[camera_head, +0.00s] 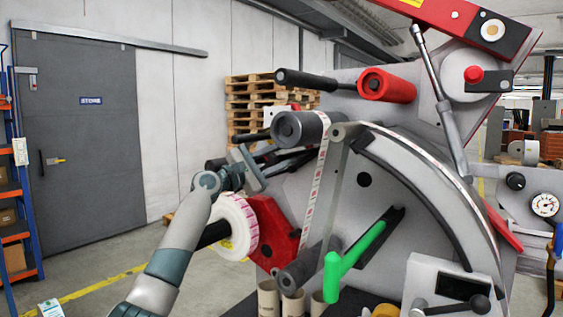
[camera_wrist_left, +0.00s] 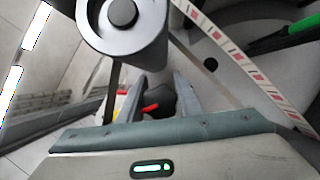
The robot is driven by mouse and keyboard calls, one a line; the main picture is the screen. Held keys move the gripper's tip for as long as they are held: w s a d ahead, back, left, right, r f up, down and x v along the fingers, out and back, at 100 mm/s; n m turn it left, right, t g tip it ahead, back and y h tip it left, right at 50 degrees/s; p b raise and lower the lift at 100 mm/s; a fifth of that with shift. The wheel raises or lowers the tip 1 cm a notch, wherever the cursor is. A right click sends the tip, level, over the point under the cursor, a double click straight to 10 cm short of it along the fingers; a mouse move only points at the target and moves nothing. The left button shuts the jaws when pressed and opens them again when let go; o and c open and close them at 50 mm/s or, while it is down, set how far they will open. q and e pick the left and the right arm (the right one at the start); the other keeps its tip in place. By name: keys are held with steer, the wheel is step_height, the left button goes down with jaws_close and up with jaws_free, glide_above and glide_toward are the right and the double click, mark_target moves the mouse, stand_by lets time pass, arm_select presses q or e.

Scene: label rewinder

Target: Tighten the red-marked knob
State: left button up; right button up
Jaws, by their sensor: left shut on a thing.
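The red-marked knob (camera_wrist_left: 160,92) is a small dark knob with a red pointer, seen in the left wrist view between the two grey fingers of my left gripper (camera_wrist_left: 158,84). The fingers are closed on its sides. In the head view my left gripper (camera_head: 256,170) reaches the machine's left side, below the grey roller and above the white label roll; I cannot make out the knob there, as the gripper hides it. My right gripper is in neither view.
The grey roller (camera_head: 300,129) with the label strip (camera_head: 317,185) is close above my left gripper. The label roll (camera_head: 238,226) and a red bracket (camera_head: 274,232) sit just below. A green handle (camera_head: 347,258) projects at the front. Open floor lies to the left.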

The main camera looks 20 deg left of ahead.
arm_select(q)
steer(key=shift+d+f+m+g, duration=0.1)
steer(key=shift+m+g, duration=0.5)
steer(key=shift+m, duration=0.6)
steer(key=m+g, duration=0.1)
steer(key=m, duration=0.1)
steer(key=shift+f+m+p, duration=0.15)
steer(key=shift+m+p, duration=0.15)
steer(key=shift+m, duration=0.1)
steer(key=m, duration=0.1)
steer(key=m+g+p, duration=0.1)
steer(key=m, duration=0.2)
steer(key=shift+s+d+f+g+y+p, duration=0.1)
steer(key=shift+f+g+y+p, duration=0.2)
steer(key=shift+f+m+y+p, duration=0.25)
steer(key=shift+m+y+p, duration=0.15)
steer(key=shift+m, duration=0.7)
steer(key=o, duration=1)
steer(key=shift+o, duration=0.2)
